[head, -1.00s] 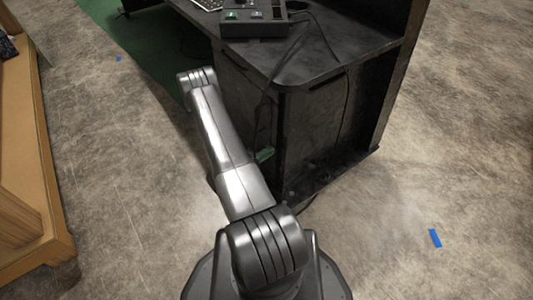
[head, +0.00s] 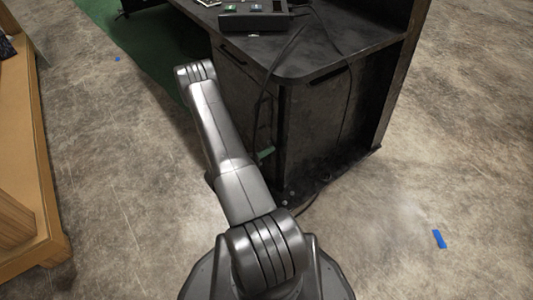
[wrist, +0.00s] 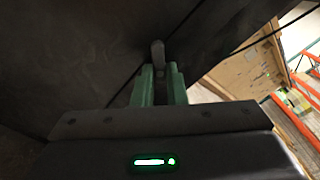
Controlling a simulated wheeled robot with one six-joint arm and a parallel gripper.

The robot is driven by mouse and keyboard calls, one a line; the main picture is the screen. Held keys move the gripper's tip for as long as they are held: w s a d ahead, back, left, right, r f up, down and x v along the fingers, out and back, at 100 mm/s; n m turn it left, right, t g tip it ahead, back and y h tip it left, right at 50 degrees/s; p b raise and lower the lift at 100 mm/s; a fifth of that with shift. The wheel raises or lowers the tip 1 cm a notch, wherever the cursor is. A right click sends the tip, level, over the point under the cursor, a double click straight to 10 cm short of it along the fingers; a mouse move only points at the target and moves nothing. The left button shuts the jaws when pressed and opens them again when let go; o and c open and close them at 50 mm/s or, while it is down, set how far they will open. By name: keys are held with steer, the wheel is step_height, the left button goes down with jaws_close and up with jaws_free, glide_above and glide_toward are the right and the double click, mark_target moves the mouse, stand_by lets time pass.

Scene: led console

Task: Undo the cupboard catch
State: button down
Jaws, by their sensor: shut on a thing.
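The cupboard catch is a small grey rounded piece (wrist: 158,50) on the dark panel in the wrist view. My gripper (wrist: 160,74) has green fingers, one on each side of the catch, shut on it. The cupboard is the dark lower part of the console (head: 318,125) in the head view. There, a bit of green finger (head: 266,153) shows beside its front panel, and my arm hides much of that side. The catch cannot be made out in the head view.
The console's dark top (head: 330,45) overhangs near my arm, with a button box (head: 254,20) and loose black cables hanging down. A wooden bench (head: 30,170) stands at the left. Open floor lies to the right, with blue tape (head: 439,239).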

steer(key=shift+m+b, duration=1.75)
steer(key=shift+m, duration=2.75)
steer(key=c, duration=1.5)
jaws_free()
steer(key=shift+o, duration=0.2)
steer(key=p+v, duration=0.3)
steer(key=v, duration=1.1)
steer(key=shift+d, duration=0.1)
